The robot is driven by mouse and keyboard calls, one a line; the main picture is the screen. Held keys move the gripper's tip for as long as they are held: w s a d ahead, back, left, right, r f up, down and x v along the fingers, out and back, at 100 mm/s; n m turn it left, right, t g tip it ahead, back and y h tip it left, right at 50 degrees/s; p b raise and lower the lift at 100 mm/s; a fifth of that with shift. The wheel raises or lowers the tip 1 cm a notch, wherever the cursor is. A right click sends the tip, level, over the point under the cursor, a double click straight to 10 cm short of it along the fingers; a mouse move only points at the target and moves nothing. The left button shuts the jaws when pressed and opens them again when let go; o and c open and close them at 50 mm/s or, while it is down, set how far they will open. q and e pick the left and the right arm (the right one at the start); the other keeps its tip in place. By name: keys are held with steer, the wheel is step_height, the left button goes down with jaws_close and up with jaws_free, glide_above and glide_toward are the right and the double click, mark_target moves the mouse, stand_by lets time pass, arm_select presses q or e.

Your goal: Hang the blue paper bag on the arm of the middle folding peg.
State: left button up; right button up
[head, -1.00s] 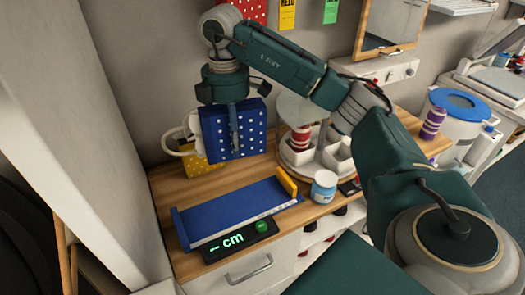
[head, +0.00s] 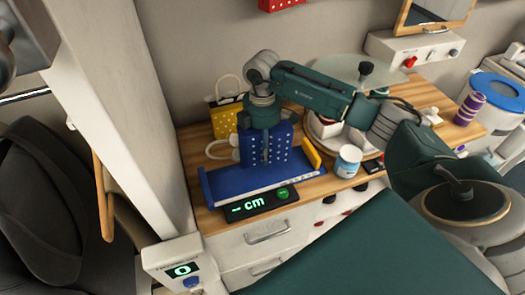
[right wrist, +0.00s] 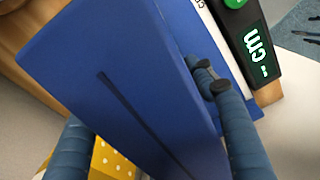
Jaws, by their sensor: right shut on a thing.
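The blue paper bag with white dots (head: 284,142) is upright at the back edge of the blue measuring board in the head view. My right gripper (head: 267,150) comes down on it from above and is shut on it. In the right wrist view the bag (right wrist: 120,80) fills the middle, with one finger on each side. I cannot tell whether the bag touches the board or hangs above it. A white loop (head: 218,149) shows left of the bag; I cannot tell what it belongs to. No folding peg is seen.
A yellow dotted bag (head: 224,122) stands behind. The blue board (head: 240,187) has a "cm" display (head: 257,204) in front. A white jar (head: 348,161) and a round organiser stand to the right. A pale post (head: 130,120) rises left of the counter.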

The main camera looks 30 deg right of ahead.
step_height(320, 180, down, 2)
steer(key=shift+s+f+p, duration=0.1)
steer(key=shift+f+p, duration=0.05)
steer(key=shift+p, duration=0.4)
steer(key=shift+f, duration=0.3)
steer(key=shift+f, duration=0.1)
steer(key=shift+f, duration=0.15)
steer(key=o, duration=1.4)
